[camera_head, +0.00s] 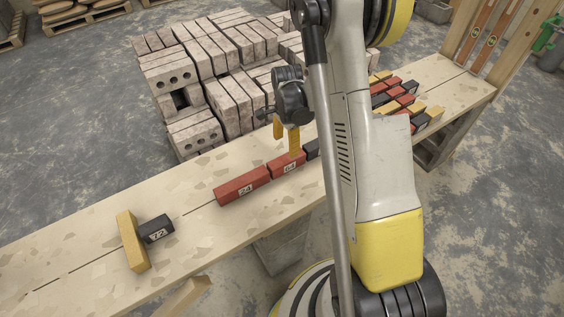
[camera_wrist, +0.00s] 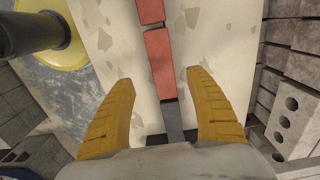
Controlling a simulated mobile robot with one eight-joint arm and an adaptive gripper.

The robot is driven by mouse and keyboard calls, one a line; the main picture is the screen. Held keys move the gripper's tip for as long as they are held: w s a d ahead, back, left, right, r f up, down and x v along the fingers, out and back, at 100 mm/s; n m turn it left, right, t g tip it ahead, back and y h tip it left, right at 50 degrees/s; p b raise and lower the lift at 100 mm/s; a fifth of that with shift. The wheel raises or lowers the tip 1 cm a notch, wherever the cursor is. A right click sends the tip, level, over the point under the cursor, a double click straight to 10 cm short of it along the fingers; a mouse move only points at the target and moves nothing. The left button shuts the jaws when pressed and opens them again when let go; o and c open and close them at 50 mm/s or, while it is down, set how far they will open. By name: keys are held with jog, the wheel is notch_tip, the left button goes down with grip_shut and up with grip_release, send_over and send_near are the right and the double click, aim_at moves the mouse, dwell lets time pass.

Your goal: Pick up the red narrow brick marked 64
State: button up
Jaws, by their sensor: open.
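The red narrow brick marked 64 (camera_head: 278,164) lies on the wooden plank bench (camera_head: 190,185), in a row between the red brick marked 24 (camera_head: 241,187) and a dark brick (camera_head: 312,149). My gripper (camera_head: 286,147) is open just above brick 64, and one yellow finger overlaps its top edge in the head view. In the wrist view the open fingers (camera_wrist: 160,78) point toward a red brick (camera_wrist: 159,55), which by its place in the row is 64. It lies between the finger lines, its mark not visible there. A dark brick (camera_wrist: 172,118) sits between the fingers.
A dark brick marked 72 (camera_head: 157,229) and a yellow brick (camera_head: 132,240) lie on the left of the bench. Stacked pale bricks (camera_head: 190,80) stand behind it. Several coloured bricks (camera_head: 400,95) lie farther right. My arm hides part of the bench.

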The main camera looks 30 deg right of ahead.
aim_at(287, 158)
notch_tip(287, 158, down, 4)
jog(key=shift+f+b, duration=0.2)
jog(key=shift+b, duration=0.6)
jog(key=f+b, duration=0.2)
jog(key=f, duration=0.1)
jog(key=f+b, duration=0.1)
jog(key=f, duration=0.1)
jog(key=shift+w+d+f, duration=0.1)
jog(key=shift+w+d, duration=0.1)
jog(key=shift+d, duration=0.1)
jog(key=shift+c, duration=0.2)
grip_shut()
